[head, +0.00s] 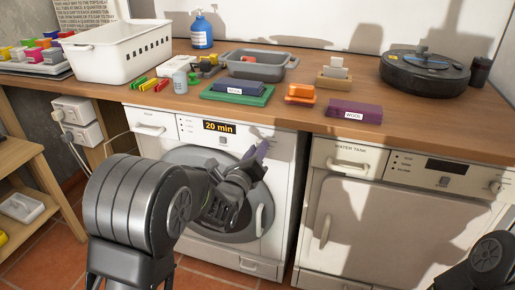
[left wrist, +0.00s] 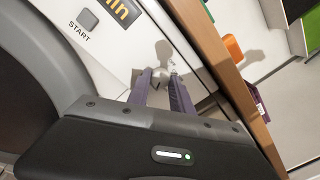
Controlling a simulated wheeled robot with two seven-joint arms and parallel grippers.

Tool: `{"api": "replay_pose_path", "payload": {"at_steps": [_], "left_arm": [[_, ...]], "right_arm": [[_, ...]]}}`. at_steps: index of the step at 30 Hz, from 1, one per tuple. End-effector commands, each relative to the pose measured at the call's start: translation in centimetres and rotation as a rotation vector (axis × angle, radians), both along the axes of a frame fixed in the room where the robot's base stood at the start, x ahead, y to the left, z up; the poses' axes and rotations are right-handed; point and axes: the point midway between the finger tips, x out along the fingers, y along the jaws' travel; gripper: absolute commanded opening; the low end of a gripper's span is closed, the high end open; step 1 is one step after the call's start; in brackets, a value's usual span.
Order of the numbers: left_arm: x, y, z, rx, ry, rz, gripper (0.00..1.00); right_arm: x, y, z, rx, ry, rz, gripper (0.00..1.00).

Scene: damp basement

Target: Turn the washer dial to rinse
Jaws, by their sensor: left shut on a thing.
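The washer (head: 283,165) is the white front-loader under the left part of the counter. Its display (head: 219,127) reads "20 min", and a START button (left wrist: 87,19) shows beside the display in the left wrist view. My left gripper (head: 262,150) is at the right end of the washer's panel. Its purple-grey fingers are shut on the pale dial (left wrist: 161,74), which shows between the fingertips in the left wrist view. In the head view the gripper hides the dial. The dial's marks, and so its setting, cannot be read. My right gripper is out of view.
A second appliance marked WATER TANK (head: 352,160) stands to the right. The wooden counter (head: 310,125) above holds a white basket (head: 118,56), a grey tub (head: 258,68), several small blocks and a robot vacuum (head: 425,70). The counter edge runs close to the left gripper.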

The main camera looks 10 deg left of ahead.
Motion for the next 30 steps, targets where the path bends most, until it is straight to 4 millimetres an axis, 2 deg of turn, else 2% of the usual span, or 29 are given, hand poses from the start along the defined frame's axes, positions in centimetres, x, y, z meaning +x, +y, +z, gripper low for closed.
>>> {"api": "replay_pose_path", "payload": {"at_steps": [7,20,21,28,30], "left_arm": [[-0.01,-0.03,-0.04,0.072,-0.003,-0.002,0.0],[-0.02,-0.01,-0.09,0.081,-0.004,-0.001,0.0],[-0.01,-0.01,-0.09,0.081,-0.004,-0.001,0.3],[-0.01,0.0,-0.05,0.08,-0.004,0.0,0.48],[-0.01,0.0,-0.04,0.08,-0.004,0.0,0.48]], "right_arm": [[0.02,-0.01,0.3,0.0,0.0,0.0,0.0],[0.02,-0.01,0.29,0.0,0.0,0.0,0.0],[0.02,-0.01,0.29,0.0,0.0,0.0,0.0],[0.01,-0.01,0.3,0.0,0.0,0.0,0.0],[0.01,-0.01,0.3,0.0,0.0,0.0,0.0]]}}
